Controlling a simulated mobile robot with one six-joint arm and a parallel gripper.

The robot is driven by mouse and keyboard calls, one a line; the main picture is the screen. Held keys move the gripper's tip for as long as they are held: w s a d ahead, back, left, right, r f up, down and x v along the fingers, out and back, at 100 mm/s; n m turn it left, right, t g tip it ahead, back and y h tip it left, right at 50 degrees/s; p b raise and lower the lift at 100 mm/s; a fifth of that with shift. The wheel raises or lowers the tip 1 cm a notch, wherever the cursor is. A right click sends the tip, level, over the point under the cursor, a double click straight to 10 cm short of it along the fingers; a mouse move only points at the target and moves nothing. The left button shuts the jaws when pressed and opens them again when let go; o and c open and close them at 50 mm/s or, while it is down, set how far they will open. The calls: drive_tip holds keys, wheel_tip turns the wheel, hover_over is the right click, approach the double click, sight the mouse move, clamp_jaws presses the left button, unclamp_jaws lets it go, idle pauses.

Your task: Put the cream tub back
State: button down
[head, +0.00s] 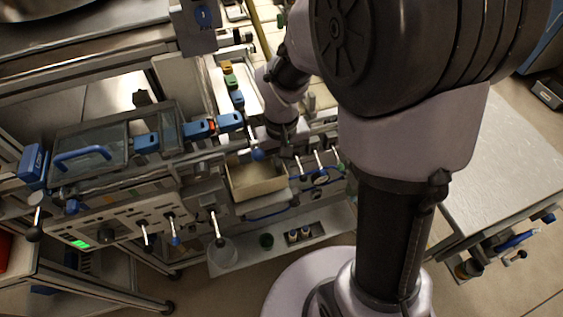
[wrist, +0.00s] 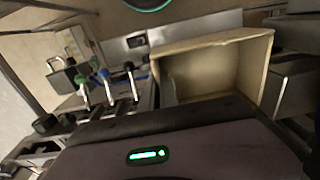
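The cream tub (head: 258,181) is an open, empty-looking rectangular box at the front of the machine bench, right of centre on the bench's front side. In the wrist view the tub (wrist: 215,62) appears tilted, directly beyond my gripper's body (wrist: 150,150), its open inside showing. My gripper (head: 284,152) hangs down at the tub's back right corner in the head view, very close to it. The fingers are hidden behind the gripper's body in the wrist view and too small in the head view, so I cannot tell whether they hold the tub's wall.
Levers with coloured knobs (head: 310,163) stand right of the tub, and a blue-handled glazed cover (head: 90,155) is at left. A lower grey shelf (head: 325,222) holds small jars.

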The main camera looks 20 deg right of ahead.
drive_tip(key=shift+f, duration=0.2)
drive_tip(key=c, duration=1.6)
unclamp_jaws()
wheel_tip(320, 180, up, 17)
drive_tip(key=p, duration=0.8)
drive_tip(key=s+a+r+m+t, duration=0.1)
drive_tip(key=s+r+t, duration=0.1)
drive_tip(key=s+r, duration=0.1)
drive_tip(key=s+a+r+m+t+y, duration=0.1)
drive_tip(key=s+r+m+t, duration=0.1)
drive_tip(key=s, duration=0.3)
drive_tip(key=s+a+r+m+t+y, duration=0.1)
drive_tip(key=s+a+r, duration=0.1)
drive_tip(key=s+r, duration=0.2)
drive_tip(key=shift+s+r+t, duration=0.1)
drive_tip(key=shift+s+t, duration=0.3)
drive_tip(key=shift+s, duration=0.05)
